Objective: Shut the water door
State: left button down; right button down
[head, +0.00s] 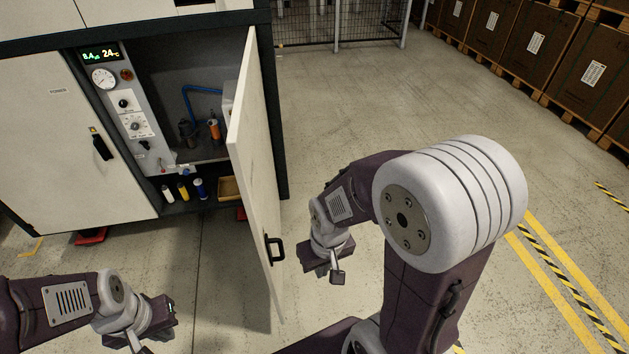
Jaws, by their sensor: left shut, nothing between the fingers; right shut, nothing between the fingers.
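The water door (258,175) is a tall pale panel hinged on the right side of the cabinet opening. It stands wide open, swung out toward me, with a black handle (274,251) low on its outer face. My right gripper (338,277) is shut and empty, to the right of the handle and apart from it in the picture. My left gripper (150,346) is at the bottom left, shut and empty, left of the door; its tips are partly cut off by the picture edge.
The open compartment holds a control panel (124,106) with a gauge and display, a blue hose (188,92) and several small bottles on a lower shelf. A shut door (70,150) is on the left. Boxes on pallets (540,55) stand at the far right. Floor right of the door is clear.

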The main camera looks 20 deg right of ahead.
aim_at(249, 142)
jog(key=l, duration=1.05)
jog(key=l+u, duration=0.1)
jog(key=l, duration=0.45)
jog(key=k+l+u, duration=0.15)
jog(key=l, duration=0.4)
jog(key=l+u, duration=0.1)
jog(key=l, duration=0.45)
jog(key=k, duration=0.05)
